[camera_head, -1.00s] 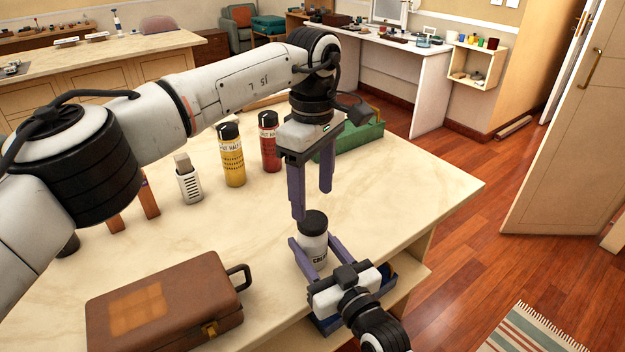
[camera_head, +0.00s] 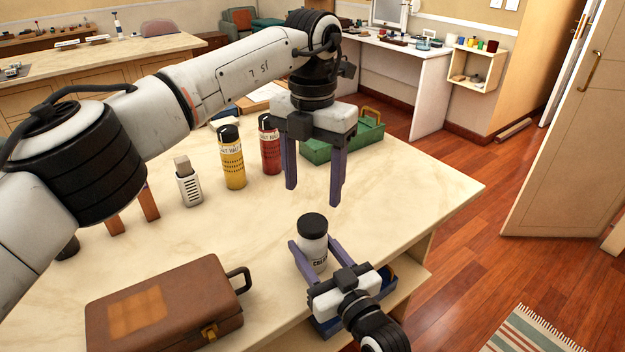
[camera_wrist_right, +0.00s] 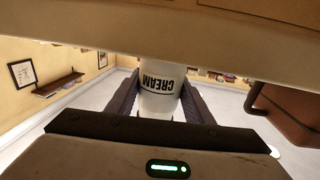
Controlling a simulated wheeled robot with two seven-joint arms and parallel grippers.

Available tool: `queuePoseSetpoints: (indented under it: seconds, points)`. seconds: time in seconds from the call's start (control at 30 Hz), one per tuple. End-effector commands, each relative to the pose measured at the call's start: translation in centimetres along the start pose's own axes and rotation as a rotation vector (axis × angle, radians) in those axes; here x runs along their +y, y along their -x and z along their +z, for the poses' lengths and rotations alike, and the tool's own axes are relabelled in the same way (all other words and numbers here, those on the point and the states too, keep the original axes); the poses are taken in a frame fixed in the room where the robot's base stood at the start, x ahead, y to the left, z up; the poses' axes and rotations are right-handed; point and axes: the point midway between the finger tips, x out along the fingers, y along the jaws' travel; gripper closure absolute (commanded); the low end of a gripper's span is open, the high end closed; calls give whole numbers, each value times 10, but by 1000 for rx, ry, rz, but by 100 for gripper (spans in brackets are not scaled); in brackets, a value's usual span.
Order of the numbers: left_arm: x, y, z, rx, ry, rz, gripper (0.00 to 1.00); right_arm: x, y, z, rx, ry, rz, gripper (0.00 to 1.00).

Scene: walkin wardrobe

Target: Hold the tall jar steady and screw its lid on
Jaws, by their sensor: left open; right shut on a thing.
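The tall jar (camera_head: 313,249) is white with dark lettering and stands upright on the island top near its front edge. Its black lid (camera_head: 312,224) sits on top of it. My right gripper (camera_head: 313,257) is shut on the jar from the front edge side. The right wrist view shows the jar (camera_wrist_right: 160,95) between the two fingers, with the word CREAM upside down. My left gripper (camera_head: 315,193) is open and empty, pointing down, above and behind the jar, clear of the lid. Whether the lid is fully seated I cannot tell.
A brown case (camera_head: 165,305) lies at the front left. A yellow bottle (camera_head: 232,163), a red bottle (camera_head: 270,150) and a grey-white container (camera_head: 188,186) stand behind. A green caddy (camera_head: 345,140) is at the back. The top right of the jar is clear.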

Motion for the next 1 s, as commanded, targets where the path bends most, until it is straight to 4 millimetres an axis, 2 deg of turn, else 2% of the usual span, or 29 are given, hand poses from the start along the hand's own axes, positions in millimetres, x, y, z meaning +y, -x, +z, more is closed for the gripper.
queuePoseSetpoints:
  seconds: [0.33, 0.73, 1.0]
  points:
    - [0, -5, 0, 1, -2, -1, 39, 0, 0, 0, -1, 0, 0, 100]
    - [0, -62, -1, 3, -3, -2, 39, 0, 0, 0, -1, 0, 0, 100]
    - [0, -80, 0, 0, -2, 0, 39, 0, 0, 0, -1, 0, 0, 100]
